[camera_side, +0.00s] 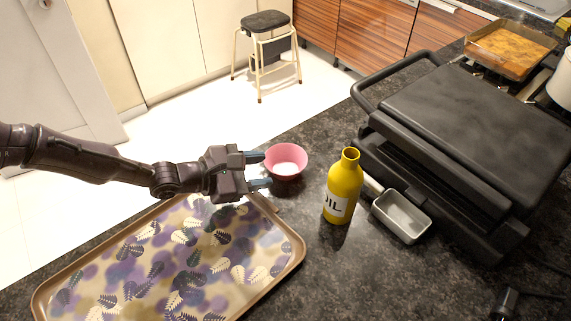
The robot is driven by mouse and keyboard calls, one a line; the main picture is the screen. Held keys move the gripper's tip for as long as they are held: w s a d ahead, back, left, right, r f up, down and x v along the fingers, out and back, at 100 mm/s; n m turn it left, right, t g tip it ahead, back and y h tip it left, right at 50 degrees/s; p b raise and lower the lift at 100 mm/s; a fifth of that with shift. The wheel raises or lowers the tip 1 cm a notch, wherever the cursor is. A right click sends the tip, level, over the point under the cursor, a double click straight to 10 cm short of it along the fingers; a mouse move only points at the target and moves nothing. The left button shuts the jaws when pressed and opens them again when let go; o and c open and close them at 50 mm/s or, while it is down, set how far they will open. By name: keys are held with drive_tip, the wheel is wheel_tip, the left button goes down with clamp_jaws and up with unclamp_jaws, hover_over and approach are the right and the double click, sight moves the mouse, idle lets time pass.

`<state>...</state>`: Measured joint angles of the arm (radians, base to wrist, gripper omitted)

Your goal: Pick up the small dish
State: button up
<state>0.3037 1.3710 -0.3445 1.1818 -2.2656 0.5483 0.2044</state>
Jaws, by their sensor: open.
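A small grey rectangular metal dish (402,216) sits farther right, in front of the grill. I cannot tell from the name alone which of them is the small dish. My gripper (265,170) is open, with two bluish fingertips pointing right at the pink bowl's left side. The fingertips are very close to the bowl; I cannot tell whether they touch it. Nothing shows between the fingers.
A yellow oil bottle (343,187) stands upright between the pink bowl and the metal dish. A large black grill (470,120) fills the right side. A leaf-patterned tray (180,262) lies below my arm.

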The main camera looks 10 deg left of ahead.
sight(286, 175)
drive_tip(key=shift+s+d+x, duration=0.1)
drive_tip(key=shift+s+x, duration=0.1)
drive_tip(key=shift+x, duration=0.8)
drive_tip(key=shift+s+d+x, duration=0.1)
drive_tip(key=shift+s+x, duration=0.1)
drive_tip(key=shift+x, duration=1.9)
clamp_jaws()
